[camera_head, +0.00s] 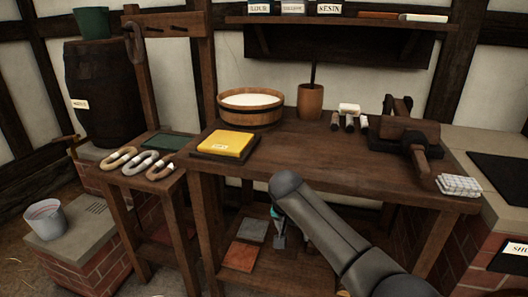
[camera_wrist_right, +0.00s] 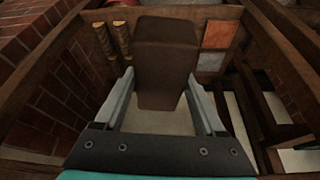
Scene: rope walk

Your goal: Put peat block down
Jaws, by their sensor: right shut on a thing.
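The peat block (camera_wrist_right: 166,62) is a dark brown block in the right wrist view. My right gripper (camera_wrist_right: 160,88) is shut on it, with one finger along each side. In the head view my right gripper (camera_head: 280,238) is low at the front of the workbench, below its top (camera_head: 320,160). My own arm covers part of it there, and I cannot make out the block in that view. The wrist view does not show clearly whether the block touches anything below it. My left gripper is not in view.
A red square (camera_head: 239,257) and a grey square (camera_head: 252,229) lie on the bench's lower shelf. Two brown rolls (camera_wrist_right: 112,38) show in the wrist view. The bench top holds a tub (camera_head: 250,108) and a yellow block (camera_head: 226,143); its middle is clear.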

